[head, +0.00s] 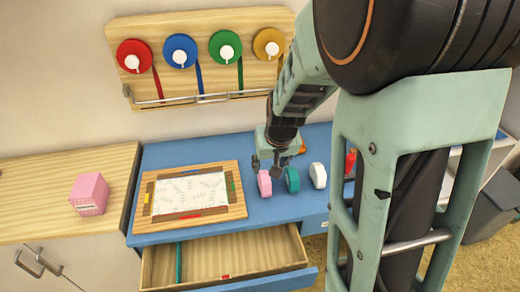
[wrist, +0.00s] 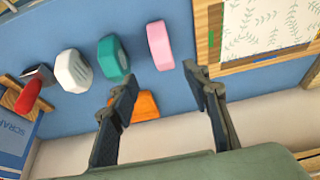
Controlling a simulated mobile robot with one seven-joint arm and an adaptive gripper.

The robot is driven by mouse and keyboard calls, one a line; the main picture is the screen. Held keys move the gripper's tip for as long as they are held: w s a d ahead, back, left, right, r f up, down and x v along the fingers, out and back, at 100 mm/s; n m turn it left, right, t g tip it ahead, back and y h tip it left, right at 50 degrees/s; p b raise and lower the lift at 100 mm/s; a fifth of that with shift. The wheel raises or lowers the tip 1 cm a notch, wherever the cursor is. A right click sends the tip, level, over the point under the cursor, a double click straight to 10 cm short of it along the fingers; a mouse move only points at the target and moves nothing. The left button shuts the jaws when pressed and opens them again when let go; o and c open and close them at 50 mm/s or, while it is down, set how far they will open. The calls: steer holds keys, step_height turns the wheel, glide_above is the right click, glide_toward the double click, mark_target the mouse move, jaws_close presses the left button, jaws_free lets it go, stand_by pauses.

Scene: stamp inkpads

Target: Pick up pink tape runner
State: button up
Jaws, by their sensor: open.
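The pink tape runner (head: 265,184) stands on the blue desk top, the leftmost of three rounded tape runners in the head view. In the wrist view the pink tape runner (wrist: 160,46) is near the top middle, beyond my fingertips. My gripper (head: 268,163) is above and just behind it in the head view. In the wrist view my gripper (wrist: 158,78) is open, with nothing between its fingers but desk and an orange object further back. The gripper is apart from the pink tape runner.
A teal tape runner (head: 292,180) stands close beside the pink one, then a white one (head: 318,175). A framed patterned board (head: 240,196) lies to the left. An open drawer (head: 160,272) juts out below the desk top (head: 150,158). An orange object (wrist: 146,106) lies near the wall.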

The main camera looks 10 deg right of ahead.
mark_target(265, 177)
steer(key=x, duration=0.1)
steer(key=b+x, duration=0.1)
steer(key=x, duration=0.3)
steer(key=shift+s+f, duration=0.2)
steer(key=shift+s, duration=0.1)
steer(key=shift+a+b+x, duration=0.15)
steer(key=shift+b+x, duration=0.1)
steer(key=shift+x, duration=1.2)
steer(key=shift+a+b+x, duration=0.1)
steer(key=shift+b+x, duration=0.15)
steer(key=shift+x, duration=1.2)
steer(key=shift+w, duration=0.15)
steer(key=shift+r, duration=0.1)
steer(key=shift+c, duration=0.5)
jaws_close()
steer(key=shift+r, duration=0.1)
